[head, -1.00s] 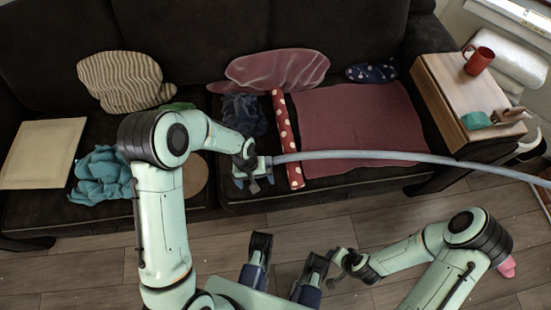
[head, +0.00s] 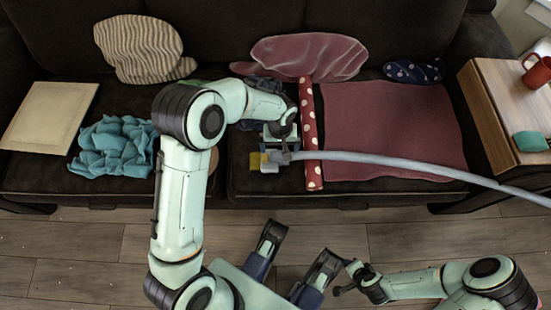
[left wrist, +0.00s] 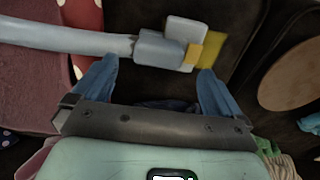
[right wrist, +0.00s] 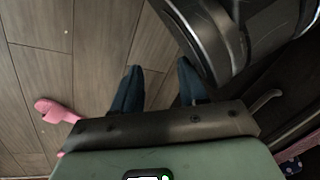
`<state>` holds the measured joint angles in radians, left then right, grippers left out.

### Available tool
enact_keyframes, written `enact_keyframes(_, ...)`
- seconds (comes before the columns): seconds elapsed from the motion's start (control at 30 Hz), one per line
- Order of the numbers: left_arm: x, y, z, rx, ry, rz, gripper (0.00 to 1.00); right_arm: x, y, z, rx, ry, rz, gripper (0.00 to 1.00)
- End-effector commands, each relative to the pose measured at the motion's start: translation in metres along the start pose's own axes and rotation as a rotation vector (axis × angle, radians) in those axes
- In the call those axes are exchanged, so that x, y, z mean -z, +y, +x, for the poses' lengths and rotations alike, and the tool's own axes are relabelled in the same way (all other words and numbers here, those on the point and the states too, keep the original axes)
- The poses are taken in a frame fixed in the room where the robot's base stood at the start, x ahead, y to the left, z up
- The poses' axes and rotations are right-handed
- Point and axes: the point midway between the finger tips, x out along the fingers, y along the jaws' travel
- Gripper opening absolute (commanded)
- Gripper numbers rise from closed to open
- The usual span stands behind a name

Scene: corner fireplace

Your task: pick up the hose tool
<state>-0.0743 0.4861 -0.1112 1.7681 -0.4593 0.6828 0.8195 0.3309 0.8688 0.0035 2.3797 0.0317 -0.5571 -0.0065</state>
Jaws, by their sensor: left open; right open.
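The hose tool has a long grey hose (head: 400,169) that runs right from its end across the sofa front. In the left wrist view its grey and white head (left wrist: 165,48) with yellow parts lies just beyond my fingertips. My left gripper (left wrist: 158,70) is open, its blue fingers spread on either side of the head. I cannot tell how deep the head sits between them. In the head view the left wrist partly hides the tool's end. My right gripper (right wrist: 160,78) is open and empty over the wooden floor.
The dark sofa holds a red dotted roll (head: 310,140), a maroon blanket (head: 395,130), a teal cloth (head: 112,145), a cream board (head: 48,117) and cushions. A wooden side table (head: 492,110) with a red mug (head: 537,72) stands right. A pink object (right wrist: 55,110) lies on the floor.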

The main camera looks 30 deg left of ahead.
Motion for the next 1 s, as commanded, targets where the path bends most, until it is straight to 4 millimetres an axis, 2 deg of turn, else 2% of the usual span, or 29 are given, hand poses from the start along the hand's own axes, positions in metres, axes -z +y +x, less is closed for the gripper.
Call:
enact_keyframes(0.33, -0.003, 0.002, 0.047, 0.002, -0.004, 0.001, 1.0, -0.031, 0.026, 0.022, -0.047, -0.102, 0.029, 0.43)
enact_keyframes(0.6, -0.002, 0.002, 0.05, 0.0, -0.002, 0.001, 1.0, -0.035, 0.028, 0.022, -0.052, -0.116, 0.032, 0.43)
enact_keyframes(0.8, -0.002, 0.002, 0.05, 0.0, -0.001, 0.001, 0.36, -0.035, 0.028, 0.022, -0.051, -0.115, 0.032, 0.43)
enact_keyframes(0.83, -0.002, 0.002, 0.05, 0.0, -0.001, 0.001, 0.36, -0.035, 0.028, 0.022, -0.051, -0.114, 0.031, 0.43)
enact_keyframes(0.87, -0.002, 0.002, 0.05, 0.0, -0.001, 0.001, 0.3, -0.035, 0.028, 0.022, -0.051, -0.114, 0.031, 0.43)
enact_keyframes(1.0, -0.002, 0.002, 0.05, 0.0, -0.001, 0.001, 0.3, -0.035, 0.028, 0.022, -0.051, -0.114, 0.031, 0.43)
